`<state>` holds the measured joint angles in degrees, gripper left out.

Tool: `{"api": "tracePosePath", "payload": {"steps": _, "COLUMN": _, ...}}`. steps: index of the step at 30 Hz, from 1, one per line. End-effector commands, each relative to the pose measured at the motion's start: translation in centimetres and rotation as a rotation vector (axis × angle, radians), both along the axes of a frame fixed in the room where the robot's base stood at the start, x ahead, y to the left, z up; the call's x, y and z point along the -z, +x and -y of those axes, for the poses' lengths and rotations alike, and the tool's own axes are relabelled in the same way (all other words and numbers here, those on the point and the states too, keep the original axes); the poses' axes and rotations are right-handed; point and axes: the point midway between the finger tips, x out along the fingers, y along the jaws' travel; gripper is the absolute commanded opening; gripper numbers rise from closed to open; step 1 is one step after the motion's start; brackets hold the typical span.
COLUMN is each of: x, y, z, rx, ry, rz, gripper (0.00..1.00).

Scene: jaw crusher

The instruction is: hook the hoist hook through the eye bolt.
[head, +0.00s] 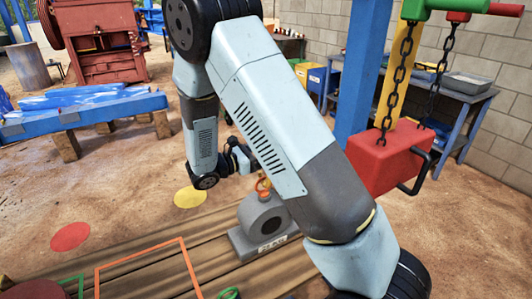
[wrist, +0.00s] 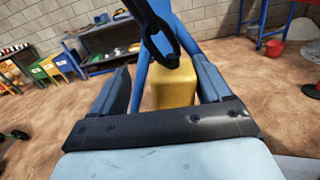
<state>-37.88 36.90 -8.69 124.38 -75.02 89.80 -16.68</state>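A grey bearing-like block (head: 262,226) with a round opening stands on the plank floor in the head view. A small orange ring-like piece (head: 263,186), apparently the eye bolt, sits on its top, partly close behind my arm. My gripper (head: 240,160) is just above and left of it. In the wrist view my gripper (wrist: 160,68) has its two fingers wide apart. A dark curved piece (wrist: 160,35), perhaps the hoist hook, comes down from the top edge between the fingers. I cannot tell whether it touches them. The eye bolt does not show in the wrist view.
A red block (head: 380,160) with a black handle hangs on chains at right, beside a blue post (head: 362,70). A workbench (head: 455,100) stands by the wall. Blue-topped timber (head: 85,110) lies at left. Sandy floor is open around the planks.

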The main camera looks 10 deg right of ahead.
Motion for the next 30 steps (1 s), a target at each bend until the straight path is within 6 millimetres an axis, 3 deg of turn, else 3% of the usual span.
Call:
{"api": "tracePosePath", "payload": {"steps": 5, "x": 0.0, "y": -0.4, "z": -1.7, "rx": -0.004, "ry": 0.0, "rz": 0.0, "gripper": 0.77}}
{"api": "tracePosePath", "payload": {"steps": 21, "x": 0.1, "y": -3.2, "z": -11.2, "rx": -0.003, "ry": 0.002, "rz": -0.001, "gripper": 0.77}}
{"api": "tracePosePath", "payload": {"steps": 30, "x": -0.2, "y": -3.8, "z": -12.8, "rx": 0.009, "ry": 0.013, "rz": 0.003, "gripper": 0.77}}
